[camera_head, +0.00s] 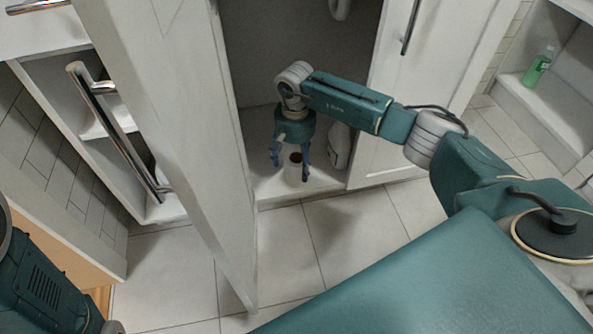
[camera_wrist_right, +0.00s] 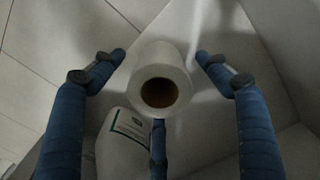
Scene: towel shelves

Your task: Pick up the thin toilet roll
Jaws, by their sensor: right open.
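The thin toilet roll (camera_head: 294,171) is white with a brown core and stands upright on the cabinet floor. In the right wrist view the roll (camera_wrist_right: 159,84) shows from above, its core facing the camera. My right gripper (camera_head: 289,175) is open and reaches down into the cabinet. Its blue fingers (camera_wrist_right: 160,60) lie on either side of the roll, with gaps visible in the wrist view. Part of my left arm shows at the lower left in the head view, but its gripper is out of frame.
A white labelled container (camera_wrist_right: 122,143) stands beside the roll; it also shows in the head view (camera_head: 339,146). An open cabinet door (camera_head: 183,130) stands to the left. A green bottle (camera_head: 537,67) sits on a shelf at right. The tiled floor (camera_head: 310,240) in front is clear.

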